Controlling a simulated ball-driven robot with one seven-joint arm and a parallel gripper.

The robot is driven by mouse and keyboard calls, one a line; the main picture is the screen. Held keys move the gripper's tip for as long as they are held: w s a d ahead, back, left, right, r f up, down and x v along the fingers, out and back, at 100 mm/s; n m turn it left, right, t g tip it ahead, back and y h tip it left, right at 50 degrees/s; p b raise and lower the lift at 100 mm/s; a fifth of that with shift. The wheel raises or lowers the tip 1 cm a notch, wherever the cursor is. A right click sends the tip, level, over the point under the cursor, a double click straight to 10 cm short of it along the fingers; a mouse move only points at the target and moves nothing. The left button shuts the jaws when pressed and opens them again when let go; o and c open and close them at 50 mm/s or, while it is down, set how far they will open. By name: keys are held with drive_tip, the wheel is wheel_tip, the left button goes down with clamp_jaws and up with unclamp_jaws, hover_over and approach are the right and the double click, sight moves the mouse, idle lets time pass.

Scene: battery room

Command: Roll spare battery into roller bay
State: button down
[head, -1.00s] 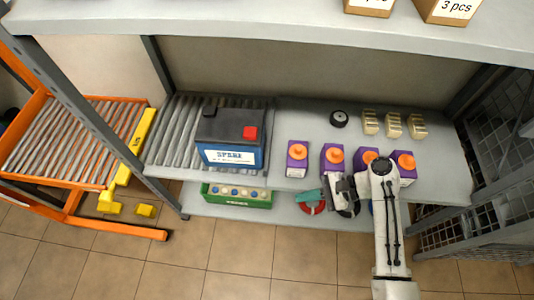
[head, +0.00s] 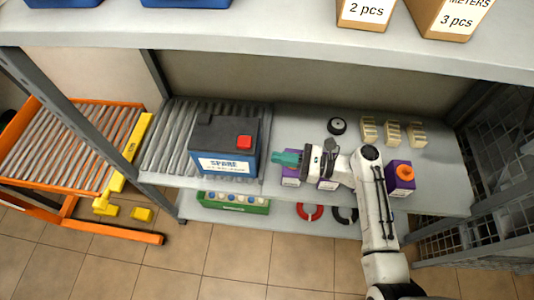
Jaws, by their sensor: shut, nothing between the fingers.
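The spare battery (head: 222,162) is a dark box with a blue and white "SPARE" label and a red terminal cap. It stands upright on the right part of the grey shelf rollers (head: 168,145). An orange-framed roller bay (head: 68,140) stands to the left, beyond the shelf post, with a yellow bar (head: 133,145) along its right side. My gripper (head: 283,158) reaches in from the right over the shelf.
A black round item (head: 337,126) and several beige blocks (head: 392,134) sit behind. A shelf post (head: 75,118) stands between battery and orange bay. The upper shelf (head: 280,45) overhangs.

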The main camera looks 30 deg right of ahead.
sight(255, 152)
drive_tip(key=shift+x, duration=2.15)
drive_tip(key=shift+a, duration=0.1)
drive_tip(key=x, duration=0.3)
drive_tip(key=shift+w+a, duration=0.1)
drive_tip(key=shift+a, duration=0.05)
drive_tip(key=shift+p, duration=0.35)
